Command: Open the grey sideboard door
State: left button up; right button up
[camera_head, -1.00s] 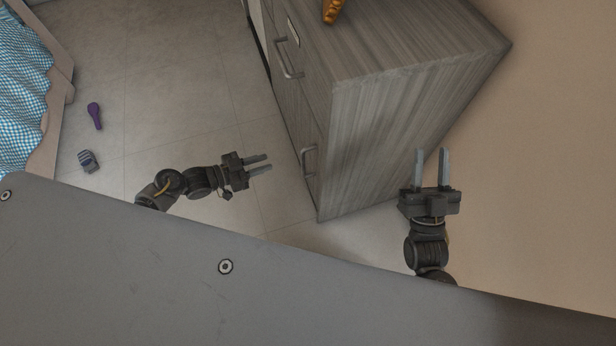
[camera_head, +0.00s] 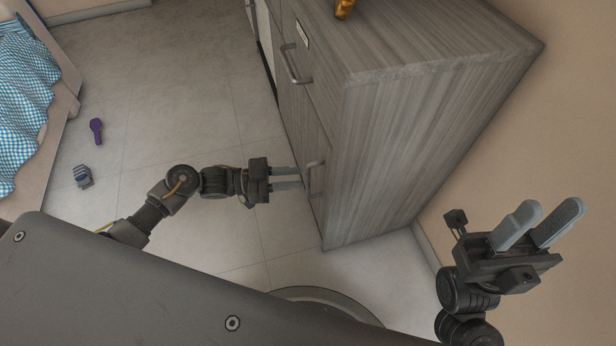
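The grey wood-grain sideboard (camera_head: 430,140) stands against the wall on the right of the head view. Its front faces left and carries an upper metal handle (camera_head: 292,64) and a lower handle (camera_head: 316,178) on the door (camera_head: 300,140). The door looks closed. My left gripper (camera_head: 302,178) is open, its fingers pointing right at the lower handle. The fingertips are very close to the handle; I cannot tell whether they touch it. My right gripper (camera_head: 542,222) is open and empty, to the right of the sideboard near the wall.
A bed with a blue checked cover (camera_head: 20,105) is at the left. A purple object (camera_head: 96,131) and a small grey striped object (camera_head: 83,176) lie on the floor. An orange object (camera_head: 344,8) stands on the sideboard top. The tiled floor (camera_head: 180,90) between is clear.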

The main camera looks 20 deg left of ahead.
pick_arm(q)
jog(key=x, duration=0.4)
jog(key=shift+w+d+b, duration=0.15)
jog(key=shift+d+b, duration=0.15)
jog(key=shift+b, duration=0.05)
grip_shut()
